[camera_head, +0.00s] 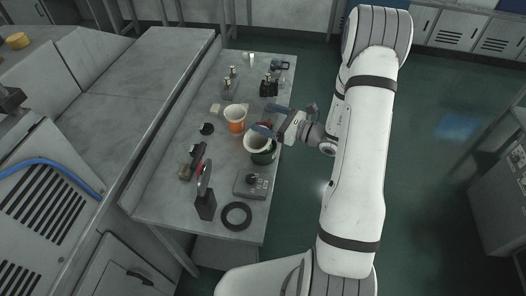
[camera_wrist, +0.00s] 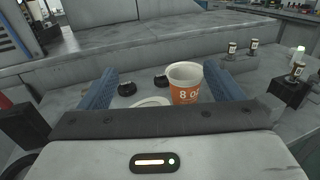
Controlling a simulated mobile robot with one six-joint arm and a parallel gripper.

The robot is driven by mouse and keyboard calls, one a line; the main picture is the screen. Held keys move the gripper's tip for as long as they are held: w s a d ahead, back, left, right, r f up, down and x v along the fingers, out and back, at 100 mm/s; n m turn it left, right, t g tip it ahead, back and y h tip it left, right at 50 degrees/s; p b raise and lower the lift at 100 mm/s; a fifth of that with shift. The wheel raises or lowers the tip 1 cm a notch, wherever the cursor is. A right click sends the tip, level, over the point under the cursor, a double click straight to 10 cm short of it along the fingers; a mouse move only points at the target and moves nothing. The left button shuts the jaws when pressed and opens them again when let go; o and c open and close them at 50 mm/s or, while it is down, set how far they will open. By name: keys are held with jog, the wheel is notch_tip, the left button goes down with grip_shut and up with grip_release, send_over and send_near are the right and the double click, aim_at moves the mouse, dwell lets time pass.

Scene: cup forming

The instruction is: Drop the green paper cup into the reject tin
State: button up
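The green paper cup (camera_head: 264,158), with a wide pale rim, stands upright on the bench in the head view, just below my gripper in the picture. In the wrist view a pale rim, probably this cup's (camera_wrist: 150,102), shows low between the fingers; the palm hides the rest. My gripper (camera_head: 271,120) is open, its blue fingers wide apart; it also shows in the wrist view (camera_wrist: 160,85). No cup is clamped between the fingers. I cannot pick out the reject tin for certain; a small red thing is partly hidden by my gripper.
An orange paper cup (camera_head: 236,126) stands left of the green one, and ahead in the wrist view (camera_wrist: 185,95). A grey control box (camera_head: 253,185), black ring (camera_head: 236,216) and round mirror stand (camera_head: 205,200) crowd the near bench. Small bottles (camera_head: 230,83) stand farther back.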

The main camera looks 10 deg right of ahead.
jog(key=b+v, duration=0.2)
jog(key=v, duration=0.5)
jog(key=shift+s+d, duration=0.25)
jog(key=shift+d, duration=0.1)
jog(key=s+a+r+n+g+h, duration=0.3)
jog(key=s+a+r+n+g, duration=0.4)
jog(key=s+a+n+g, duration=0.6)
jog(key=s+d+r+n+t+h, duration=0.1)
jog(key=s+d+r+n+h, duration=0.1)
jog(key=n+h, duration=0.1)
jog(key=s+d+r+n+t+h, duration=0.2)
jog(key=s+n+h, duration=0.1)
jog(key=n+h, duration=0.1)
jog(key=s+d+r+n+t+h, duration=0.2)
jog(key=s+n+h, duration=0.1)
jog(key=n+h, duration=0.1)
jog(key=shift+s+d+r+n, duration=0.15)
jog(key=shift+d+r+n, duration=0.2)
jog(key=shift+n, duration=0.55)
